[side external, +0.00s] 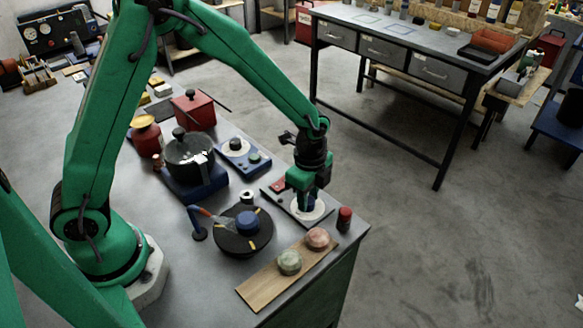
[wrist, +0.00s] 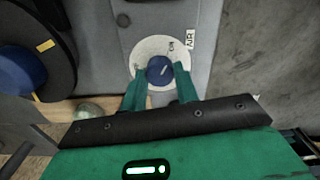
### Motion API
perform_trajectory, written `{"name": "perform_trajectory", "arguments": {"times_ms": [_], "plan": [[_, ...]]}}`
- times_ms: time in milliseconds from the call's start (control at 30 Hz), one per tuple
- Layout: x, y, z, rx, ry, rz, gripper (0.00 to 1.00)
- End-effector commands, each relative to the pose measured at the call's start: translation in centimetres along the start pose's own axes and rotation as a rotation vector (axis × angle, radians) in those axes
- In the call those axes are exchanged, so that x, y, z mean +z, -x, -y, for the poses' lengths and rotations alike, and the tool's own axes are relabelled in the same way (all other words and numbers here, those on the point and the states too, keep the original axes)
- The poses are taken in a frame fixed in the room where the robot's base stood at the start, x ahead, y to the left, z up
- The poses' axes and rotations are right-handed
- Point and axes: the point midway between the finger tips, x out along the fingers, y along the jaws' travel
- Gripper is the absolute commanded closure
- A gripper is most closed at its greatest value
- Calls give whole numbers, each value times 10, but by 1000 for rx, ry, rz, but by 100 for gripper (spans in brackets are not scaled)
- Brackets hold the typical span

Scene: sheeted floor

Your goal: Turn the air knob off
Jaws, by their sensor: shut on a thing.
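The air knob (wrist: 159,71) is a round blue knob with a white pointer line on top. It sits at the middle of a white dial disc (wrist: 149,47) on a grey plate, beside a white label (wrist: 190,38) that appears to read AIR. The pointer slants to the upper right in the wrist view, near a small dark marking on the disc. My gripper (wrist: 160,84) is shut on the knob, one finger at each side. In the side view my gripper (side external: 307,200) points down over the dial, and the knob is mostly hidden by the fingers.
A dark round plate (side external: 225,238) with a blue knob stands left of the gripper. A small red-topped cylinder (side external: 345,218) stands close on the right. A wooden board (side external: 262,287) with two round pieces lies in front. A black pot (side external: 188,158) stands behind left.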

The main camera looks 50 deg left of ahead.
Motion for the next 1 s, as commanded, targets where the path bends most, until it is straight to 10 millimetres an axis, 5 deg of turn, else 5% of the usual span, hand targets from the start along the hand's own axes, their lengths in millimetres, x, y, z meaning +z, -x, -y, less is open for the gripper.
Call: {"name": "perform_trajectory", "arguments": {"times_ms": [367,1000], "plan": [[0,1,0,2,145,1,93],[0,2,0,1,715,1,93]]}}
